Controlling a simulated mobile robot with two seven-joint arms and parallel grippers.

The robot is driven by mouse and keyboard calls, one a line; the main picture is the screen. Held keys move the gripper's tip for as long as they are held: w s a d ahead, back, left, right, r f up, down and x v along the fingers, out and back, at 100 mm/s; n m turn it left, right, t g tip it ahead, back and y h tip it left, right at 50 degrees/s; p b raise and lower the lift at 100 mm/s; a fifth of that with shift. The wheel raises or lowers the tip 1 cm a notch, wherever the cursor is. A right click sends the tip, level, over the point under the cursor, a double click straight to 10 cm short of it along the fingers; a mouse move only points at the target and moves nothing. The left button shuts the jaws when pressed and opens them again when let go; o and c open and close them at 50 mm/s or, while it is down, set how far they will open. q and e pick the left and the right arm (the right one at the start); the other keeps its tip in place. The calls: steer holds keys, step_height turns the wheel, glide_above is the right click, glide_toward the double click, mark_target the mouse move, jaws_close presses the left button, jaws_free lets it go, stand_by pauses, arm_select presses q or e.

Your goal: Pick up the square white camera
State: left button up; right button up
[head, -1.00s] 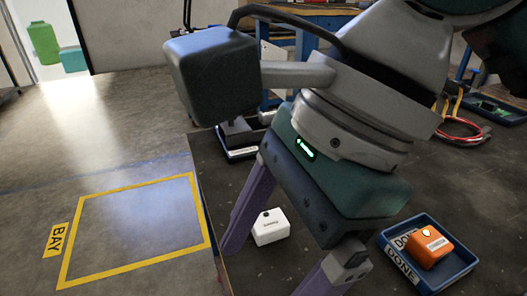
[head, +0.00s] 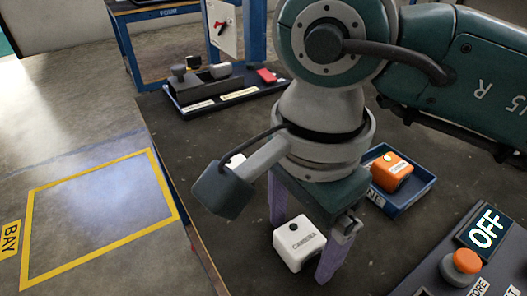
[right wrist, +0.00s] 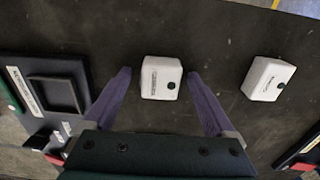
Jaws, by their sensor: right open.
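A white box-shaped camera lettered CAMERA (head: 299,243) stands on the dark table in the head view. A second, similar white box (head: 235,160) shows only partly behind my right arm. My right gripper (head: 300,252) is open and empty, its purple fingers pointing down by the lettered camera. In the right wrist view, one white box (right wrist: 161,78) shows between my open fingers (right wrist: 158,75), untouched. My left gripper is not in view.
A blue tray (head: 425,190) holds an orange box (head: 391,172). A dark tray with a black device (head: 205,80) stands at the far side. A panel with an OFF sign (head: 486,230) and orange button (head: 467,261) is at lower right. Bare table lies between.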

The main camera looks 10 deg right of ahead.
steer(key=shift+f, duration=0.1)
steer(key=shift+c, duration=0.2)
steer(key=shift+c, duration=0.7)
jaws_close()
step_height(320, 180, up, 21)
steer(key=p, duration=0.7)
step_height(320, 180, up, 40)
steer(key=n+p, duration=1.4)
steer(key=p, duration=1.8)
glide_above(302, 234)
steer(key=w+d, duration=0.2)
steer(key=d, duration=0.6)
steer(key=s+r+p, duration=0.3)
steer(key=r+p, duration=1.3)
steer(key=p, duration=0.1)
steer(key=s+r+p, duration=0.3)
steer(key=r+p, duration=1.3)
steer(key=p, duration=0.2)
steer(key=shift+a+r, duration=0.15)
